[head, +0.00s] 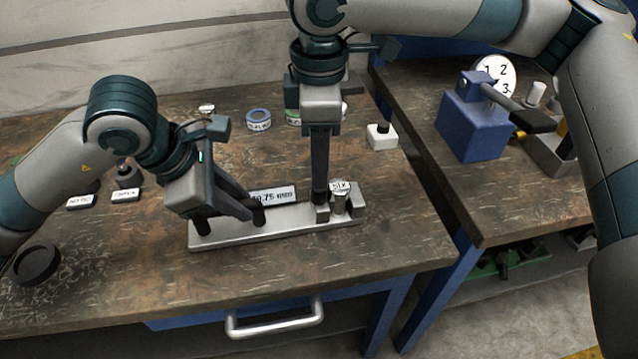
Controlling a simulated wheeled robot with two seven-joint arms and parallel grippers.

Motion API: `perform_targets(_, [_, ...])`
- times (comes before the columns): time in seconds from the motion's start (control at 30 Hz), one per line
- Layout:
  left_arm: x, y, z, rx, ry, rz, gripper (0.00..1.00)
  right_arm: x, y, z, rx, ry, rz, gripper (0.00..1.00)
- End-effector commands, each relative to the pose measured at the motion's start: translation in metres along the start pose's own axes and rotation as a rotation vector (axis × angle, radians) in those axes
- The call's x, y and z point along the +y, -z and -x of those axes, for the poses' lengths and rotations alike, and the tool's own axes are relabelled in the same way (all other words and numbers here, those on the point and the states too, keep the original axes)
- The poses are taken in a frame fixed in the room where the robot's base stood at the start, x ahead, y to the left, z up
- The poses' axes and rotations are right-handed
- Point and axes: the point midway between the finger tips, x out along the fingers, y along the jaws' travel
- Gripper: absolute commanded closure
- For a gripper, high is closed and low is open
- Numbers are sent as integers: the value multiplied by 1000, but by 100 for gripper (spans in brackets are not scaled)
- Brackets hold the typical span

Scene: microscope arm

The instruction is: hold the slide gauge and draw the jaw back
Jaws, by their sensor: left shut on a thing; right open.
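The slide gauge (290,231) is a long pale metal bar lying on the brown bench, with a white display plate (274,195) behind it that reads roughly "0.75 mm". A small metal cylinder with a white labelled top (340,188) stands at the bar's right end, beside the gauge's jaw blocks. My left gripper (231,222) is shut on the left part of the gauge, and its fingers hide that part. My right gripper (320,207) points straight down, open, at a small block just left of the cylinder. Whether it touches that block I cannot tell.
A white block with a black knob (381,136), a blue-lidded tin (258,119) and two label cards (125,195) are on the bench. A black ring (37,265) lies at the left. A second bench at right holds a blue press (474,125) and a dial (497,72).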

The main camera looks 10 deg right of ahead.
Motion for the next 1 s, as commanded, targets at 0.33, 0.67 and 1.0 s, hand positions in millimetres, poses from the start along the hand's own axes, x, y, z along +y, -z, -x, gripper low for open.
perform_targets(0.33, [1, -1, 1, -3, -4, 0, 100, 0, 0, -55, -1, 2, -1, 60])
perform_targets(0.67, [1, -1, 1, -2, -3, 0, 100, 0, 0, -71, 0, 0, -1, 60])
perform_targets(1.0, [1, -1, 1, -2, -3, 0, 100, 0, 0, -71, 0, 0, -1, 91])
